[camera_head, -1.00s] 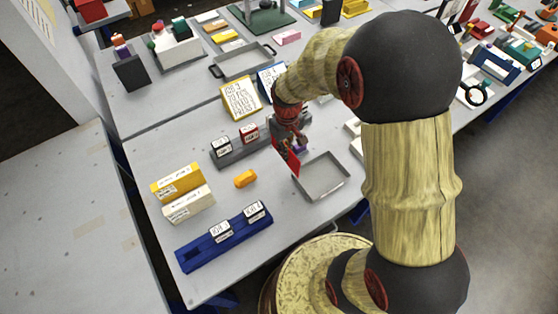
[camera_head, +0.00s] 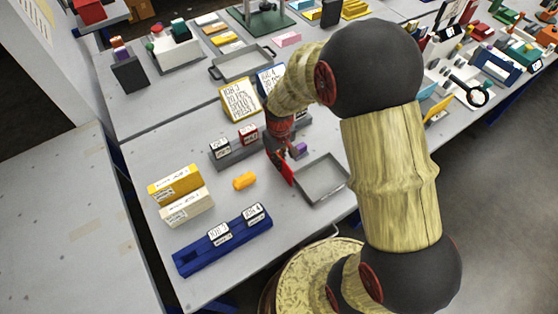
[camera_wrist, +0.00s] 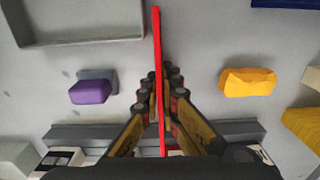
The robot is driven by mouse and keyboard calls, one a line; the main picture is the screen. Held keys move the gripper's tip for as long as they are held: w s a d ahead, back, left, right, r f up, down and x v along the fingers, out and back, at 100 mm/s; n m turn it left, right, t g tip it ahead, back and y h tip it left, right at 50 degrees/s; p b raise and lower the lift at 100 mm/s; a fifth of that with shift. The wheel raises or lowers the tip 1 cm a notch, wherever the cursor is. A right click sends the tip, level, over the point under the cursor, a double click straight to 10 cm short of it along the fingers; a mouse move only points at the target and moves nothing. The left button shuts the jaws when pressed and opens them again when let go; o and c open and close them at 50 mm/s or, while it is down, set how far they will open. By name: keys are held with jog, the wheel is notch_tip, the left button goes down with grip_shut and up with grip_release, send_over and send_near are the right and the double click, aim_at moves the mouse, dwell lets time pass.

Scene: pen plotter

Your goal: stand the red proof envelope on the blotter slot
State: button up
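The red proof envelope (camera_head: 286,172) is a thin flat red panel. My gripper (camera_wrist: 158,95) is shut on it, one finger on each side, and the wrist view shows the envelope (camera_wrist: 157,40) edge-on and upright. It hangs above the table between the grey tray and the grey rack. I cannot read which holder is the blotter slot. A long blue rack (camera_head: 188,266) with two white labels and a dark opening at its left end lies at the front left. A grey rack (camera_head: 236,158) with labelled blocks stands behind my gripper, partly hidden by it.
The empty grey tray (camera_head: 323,197) lies right of the envelope. An orange block (camera_head: 244,181) and a purple block (camera_wrist: 90,91) lie nearby. Yellow (camera_head: 175,182) and cream (camera_head: 187,207) boxes stand at left. Lettered cards (camera_head: 240,101) stand behind. Table between the blue rack and tray is clear.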

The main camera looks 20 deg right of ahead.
jog(key=o, duration=0.5)
jog(key=shift+c, duration=0.2)
